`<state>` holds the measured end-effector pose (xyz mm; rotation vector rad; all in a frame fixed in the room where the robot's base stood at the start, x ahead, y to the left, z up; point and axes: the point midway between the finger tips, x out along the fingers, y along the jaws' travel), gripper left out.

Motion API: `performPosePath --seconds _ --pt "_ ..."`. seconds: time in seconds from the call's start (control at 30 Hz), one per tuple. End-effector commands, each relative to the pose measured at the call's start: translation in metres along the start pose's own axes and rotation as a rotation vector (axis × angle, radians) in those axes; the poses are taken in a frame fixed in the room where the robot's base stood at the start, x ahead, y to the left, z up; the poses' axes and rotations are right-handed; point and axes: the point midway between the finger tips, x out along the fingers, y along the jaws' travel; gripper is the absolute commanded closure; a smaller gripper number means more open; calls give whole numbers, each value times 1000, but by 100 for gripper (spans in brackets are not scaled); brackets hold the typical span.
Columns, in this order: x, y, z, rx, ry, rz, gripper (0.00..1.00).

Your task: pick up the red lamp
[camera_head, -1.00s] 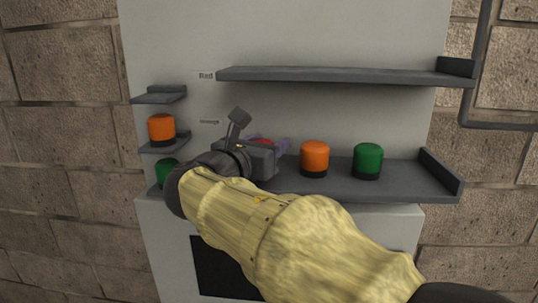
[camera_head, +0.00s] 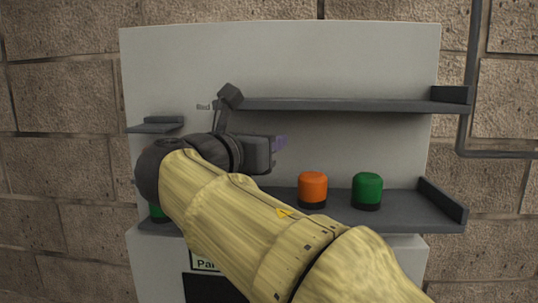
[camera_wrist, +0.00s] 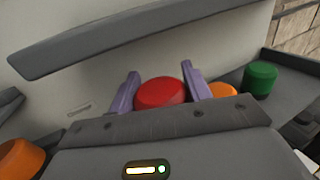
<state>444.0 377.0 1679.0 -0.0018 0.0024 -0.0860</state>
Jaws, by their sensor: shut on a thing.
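The red lamp (camera_wrist: 161,93) is between the two purple fingers of my gripper (camera_wrist: 161,88) in the wrist view, and the gripper is shut on it. In the head view my gripper (camera_head: 279,146) is in front of the panel, above the lower long shelf and below the upper one. The red lamp is hidden behind the gripper body in the head view. My yellow arm reaches up from the lower right.
An orange lamp (camera_head: 312,188) and a green lamp (camera_head: 367,190) stand on the lower long shelf (camera_head: 408,212). The upper long shelf (camera_head: 345,105) is bare. A small shelf (camera_head: 155,127) is at the left. A green lamp (camera_head: 157,211) shows partly behind my arm.

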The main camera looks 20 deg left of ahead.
Motion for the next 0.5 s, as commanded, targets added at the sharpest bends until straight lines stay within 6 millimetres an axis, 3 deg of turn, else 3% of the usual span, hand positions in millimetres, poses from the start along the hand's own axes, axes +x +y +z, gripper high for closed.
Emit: performPosePath --seconds 0.5 --pt "-116 -49 -4 3 -1 2 76"
